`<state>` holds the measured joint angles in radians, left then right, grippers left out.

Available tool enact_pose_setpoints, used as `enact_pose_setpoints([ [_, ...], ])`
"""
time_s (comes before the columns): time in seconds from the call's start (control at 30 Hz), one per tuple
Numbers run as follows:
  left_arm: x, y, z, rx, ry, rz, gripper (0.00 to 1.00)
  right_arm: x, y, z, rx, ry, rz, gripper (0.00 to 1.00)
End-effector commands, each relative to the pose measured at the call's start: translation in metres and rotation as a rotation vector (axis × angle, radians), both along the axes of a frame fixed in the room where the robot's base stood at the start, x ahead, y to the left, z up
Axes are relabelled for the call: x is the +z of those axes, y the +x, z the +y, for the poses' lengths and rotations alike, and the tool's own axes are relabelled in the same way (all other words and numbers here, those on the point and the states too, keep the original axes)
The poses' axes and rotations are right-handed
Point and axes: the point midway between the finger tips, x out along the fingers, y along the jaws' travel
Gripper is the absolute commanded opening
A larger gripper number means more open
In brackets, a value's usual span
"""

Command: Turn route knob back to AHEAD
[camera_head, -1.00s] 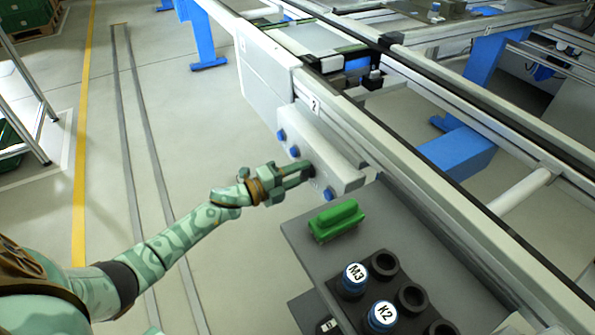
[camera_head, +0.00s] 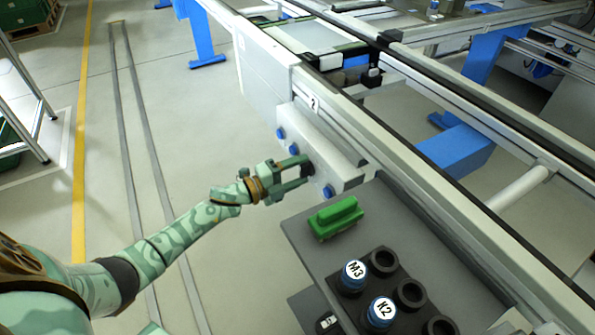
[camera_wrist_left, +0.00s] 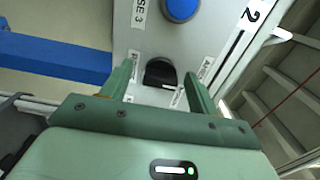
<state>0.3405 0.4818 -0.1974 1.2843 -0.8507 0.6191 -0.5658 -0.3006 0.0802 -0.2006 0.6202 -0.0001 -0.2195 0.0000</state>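The black route knob (camera_head: 309,170) sits on the grey control panel (camera_head: 346,178) on the side of the conveyor line. My left gripper (camera_head: 303,170) is open, one finger on each side of the knob. In the left wrist view there is a gap between each finger and the knob. My right gripper is not in view.
Blue buttons (camera_head: 294,149) sit along the panel near the knob. Below it, a grey shelf (camera_head: 300,232) carries a green block (camera_head: 336,217) and a black holder (camera_head: 383,258) with cylinders marked M3 and K2. The floor left of the panel is clear.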

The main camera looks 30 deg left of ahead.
Motion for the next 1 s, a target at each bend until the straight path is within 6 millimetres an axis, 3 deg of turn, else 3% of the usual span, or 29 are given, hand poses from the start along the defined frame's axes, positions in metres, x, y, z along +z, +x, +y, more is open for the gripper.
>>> enact_pose_setpoints([
  [0.27, 0.001, -0.016, 0.009, 0.0, 0.001, 0.001, 0.6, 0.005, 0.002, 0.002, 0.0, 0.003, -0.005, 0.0],
  [0.7, 0.001, -0.113, 0.066, 0.001, 0.002, 0.003, 0.6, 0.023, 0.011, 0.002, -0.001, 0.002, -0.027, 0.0],
  [1.0, 0.0, -0.14, 0.083, 0.001, 0.001, 0.0, 0.6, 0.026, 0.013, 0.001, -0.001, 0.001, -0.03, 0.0],
])
